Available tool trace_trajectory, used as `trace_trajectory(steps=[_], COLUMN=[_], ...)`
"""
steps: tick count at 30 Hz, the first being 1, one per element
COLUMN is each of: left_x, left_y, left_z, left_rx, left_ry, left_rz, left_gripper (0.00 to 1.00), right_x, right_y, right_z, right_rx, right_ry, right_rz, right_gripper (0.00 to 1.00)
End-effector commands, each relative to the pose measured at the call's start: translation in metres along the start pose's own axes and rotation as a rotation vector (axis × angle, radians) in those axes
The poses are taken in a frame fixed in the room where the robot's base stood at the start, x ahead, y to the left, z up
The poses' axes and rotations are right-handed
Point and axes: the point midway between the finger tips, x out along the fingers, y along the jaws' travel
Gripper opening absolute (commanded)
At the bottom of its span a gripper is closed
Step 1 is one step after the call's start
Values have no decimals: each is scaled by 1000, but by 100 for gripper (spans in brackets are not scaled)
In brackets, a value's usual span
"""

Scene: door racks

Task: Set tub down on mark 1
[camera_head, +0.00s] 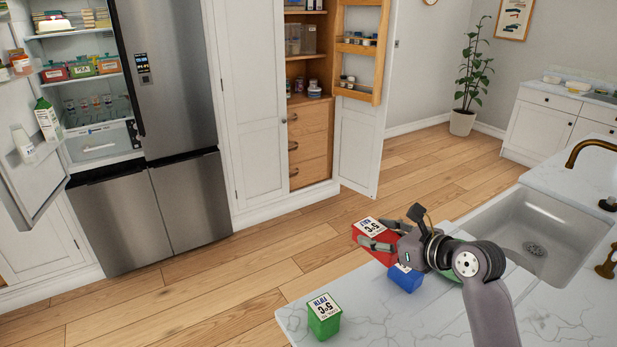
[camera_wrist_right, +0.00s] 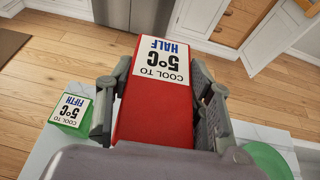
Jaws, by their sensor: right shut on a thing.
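My right gripper (camera_head: 384,236) is shut on a red tub (camera_head: 362,237), holding it near the far edge of the marble counter (camera_head: 380,318). In the wrist view the red tub (camera_wrist_right: 150,112) sits between both fingers; its label reads "COOL TO 5°C HALF". A blue tub (camera_head: 406,279) is just below the gripper, partly hidden by it. A green tub (camera_head: 323,319) stands on the counter's near left corner; the wrist view shows it (camera_wrist_right: 72,110) with a "FIFTH" label. I cannot make out any mark 1. My left gripper is not in view.
A sink (camera_head: 535,232) with a brass tap (camera_head: 592,150) lies to the right. Across the wooden floor (camera_head: 250,275) stand an open fridge (camera_head: 95,90) and an open pantry cupboard (camera_head: 308,140). A round green thing (camera_wrist_right: 268,160) shows at lower right in the wrist view.

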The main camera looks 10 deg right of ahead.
Motion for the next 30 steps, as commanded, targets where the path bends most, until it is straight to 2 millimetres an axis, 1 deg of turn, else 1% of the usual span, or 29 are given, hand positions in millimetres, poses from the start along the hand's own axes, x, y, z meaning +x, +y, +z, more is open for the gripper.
trace_trajectory(steps=[2, 6, 8, 11, 14, 20, 27, 30], left_x=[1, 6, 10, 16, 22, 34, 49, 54], left_y=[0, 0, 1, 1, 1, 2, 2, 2], left_z=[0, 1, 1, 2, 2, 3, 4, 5], left_rx=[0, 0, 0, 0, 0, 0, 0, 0], left_ry=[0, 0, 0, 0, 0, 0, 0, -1], left_rz=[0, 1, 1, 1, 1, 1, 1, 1], left_gripper=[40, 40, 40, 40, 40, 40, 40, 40], right_x=[-1, -7, -11, -19, -27, -42, -62, -70], right_y=[0, 3, 6, 17, 31, 66, 112, 127], right_z=[0, -6, -10, -19, -30, -53, -88, -101], right_rx=[-4, -21, -32, -56, -81, -131, -182, -195], right_ry=[-2, 2, 3, 7, 9, 9, 11, 8], right_rz=[3, 33, 58, 114, 177, 304, 436, 473], right_gripper=[9, 9, 9, 9, 9, 9, 9, 9])
